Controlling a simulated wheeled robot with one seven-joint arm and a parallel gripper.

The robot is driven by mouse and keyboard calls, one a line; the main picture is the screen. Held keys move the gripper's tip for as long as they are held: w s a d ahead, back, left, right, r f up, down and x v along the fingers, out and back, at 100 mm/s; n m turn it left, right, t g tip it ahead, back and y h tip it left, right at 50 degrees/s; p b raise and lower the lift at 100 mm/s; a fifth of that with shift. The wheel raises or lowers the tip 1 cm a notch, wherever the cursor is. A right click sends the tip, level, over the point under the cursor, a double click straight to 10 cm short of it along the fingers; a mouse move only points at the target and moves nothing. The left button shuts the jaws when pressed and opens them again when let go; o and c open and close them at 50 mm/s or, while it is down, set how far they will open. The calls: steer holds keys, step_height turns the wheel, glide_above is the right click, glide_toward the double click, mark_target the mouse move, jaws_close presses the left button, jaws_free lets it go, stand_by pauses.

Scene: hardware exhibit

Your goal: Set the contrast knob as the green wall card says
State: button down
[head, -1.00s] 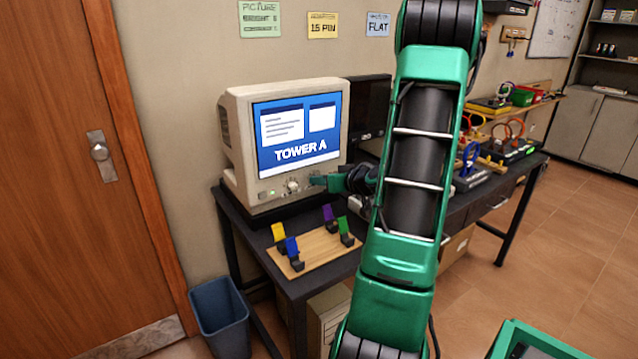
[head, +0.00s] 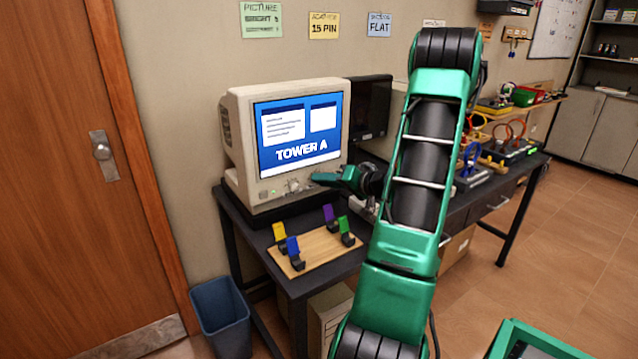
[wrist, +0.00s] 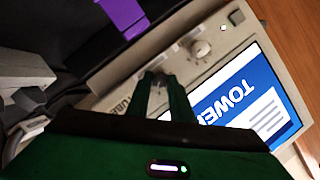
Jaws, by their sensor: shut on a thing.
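The beige monitor (head: 232,135) stands on the dark table, its screen reading TOWER A. Its control knobs sit in a row below the screen. One knob (head: 293,185) is left of my gripper and clear of it; it also shows in the wrist view (wrist: 197,47). My gripper (head: 313,178) is at the right-hand knob; in the wrist view its fingers (wrist: 161,82) are shut around that knob, which they mostly hide. I cannot read the knob labels or pointer marks. The green wall card (head: 261,19) reads PICTURE and BRIGHT; its lower line is too small to read.
A wooden board (head: 325,247) with several coloured cards in stands lies in front of the monitor. A yellow card (head: 323,26) and a blue card (head: 380,25) hang beside the green one. A blue bin (head: 221,318) stands on the floor.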

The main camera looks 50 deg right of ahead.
steer(key=m, duration=0.1)
steer(key=m+t+y, duration=0.1)
steer(key=m, duration=0.1)
steer(key=shift+w+d+f+m, duration=0.1)
steer(key=shift+f+m, duration=0.05)
steer(key=shift+m, duration=0.15)
steer(key=shift+t+y, duration=0.3)
steer(key=c, duration=1.6)
jaws_free()
steer(key=shift+o, duration=0.2)
steer(key=s+d+r, duration=0.1)
steer(key=s, duration=0.9)
steer(key=shift+s+d, duration=0.25)
steer(key=shift+s, duration=0.05)
steer(key=shift+r, duration=0.1)
